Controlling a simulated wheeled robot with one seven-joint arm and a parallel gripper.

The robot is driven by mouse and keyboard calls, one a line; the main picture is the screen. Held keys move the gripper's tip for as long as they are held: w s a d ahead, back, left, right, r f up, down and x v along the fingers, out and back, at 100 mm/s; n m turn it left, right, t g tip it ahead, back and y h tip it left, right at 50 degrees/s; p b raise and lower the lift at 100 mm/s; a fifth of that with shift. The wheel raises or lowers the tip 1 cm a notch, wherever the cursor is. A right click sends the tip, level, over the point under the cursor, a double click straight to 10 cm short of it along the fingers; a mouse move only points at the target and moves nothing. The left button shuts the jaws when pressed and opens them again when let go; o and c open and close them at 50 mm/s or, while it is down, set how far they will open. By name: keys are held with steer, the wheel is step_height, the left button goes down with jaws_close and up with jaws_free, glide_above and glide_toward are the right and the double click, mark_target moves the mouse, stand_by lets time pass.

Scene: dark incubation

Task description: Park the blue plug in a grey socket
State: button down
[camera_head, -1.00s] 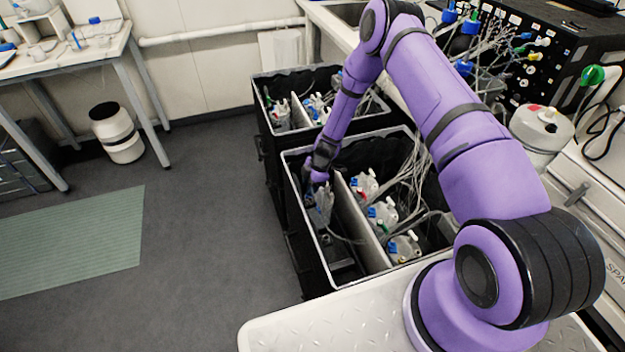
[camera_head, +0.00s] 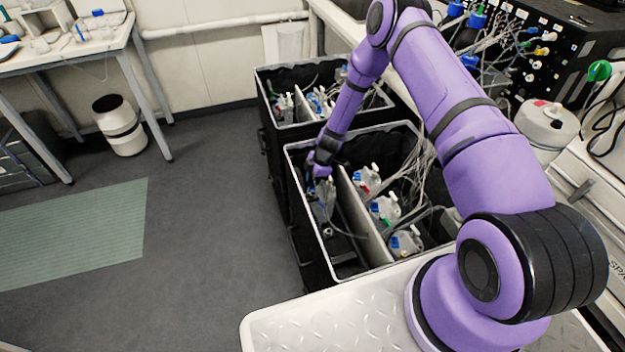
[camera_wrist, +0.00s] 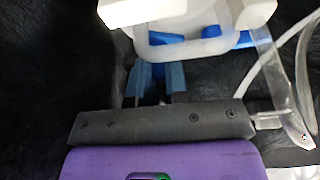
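My gripper (camera_head: 325,174) reaches down into the near black bin, at a clear bottle (camera_head: 323,200) in its left compartment. In the wrist view, my gripper's two blue-grey fingers (camera_wrist: 156,78) stand parallel with a narrow gap. Their tips pass behind the whitish translucent bottle (camera_wrist: 185,48). A blue piece (camera_wrist: 165,38) shows at the tips and another blue piece (camera_wrist: 243,40) lies right of it; I cannot tell which is the plug. Whether the fingers grip anything is hidden. I cannot make out a grey socket.
The near bin's rim (camera_head: 310,245) and divider (camera_head: 362,222) border the narrow compartment. Several bottles with coloured caps and tubes (camera_head: 385,209) fill its right side. A second bin (camera_head: 262,100) stands behind. A pale tube (camera_wrist: 285,55) runs beside my gripper. Open floor (camera_head: 210,220) lies left.

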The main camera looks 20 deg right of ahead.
steer(key=shift+r, duration=0.3)
steer(key=shift+r, duration=0.7)
stand_by(0.3)
steer(key=shift+r, duration=6.85)
steer(key=s+a+n, duration=0.3)
steer(key=s, duration=0.7)
steer(key=shift+g, duration=0.5)
steer(key=shift+w+d+f, duration=0.1)
steer(key=shift+f, duration=1.35)
steer(key=shift+w+d+f, duration=0.1)
steer(key=shift+f, duration=1.3)
steer(key=shift+f, duration=0.9)
steer(key=c, duration=1.1)
jaws_free()
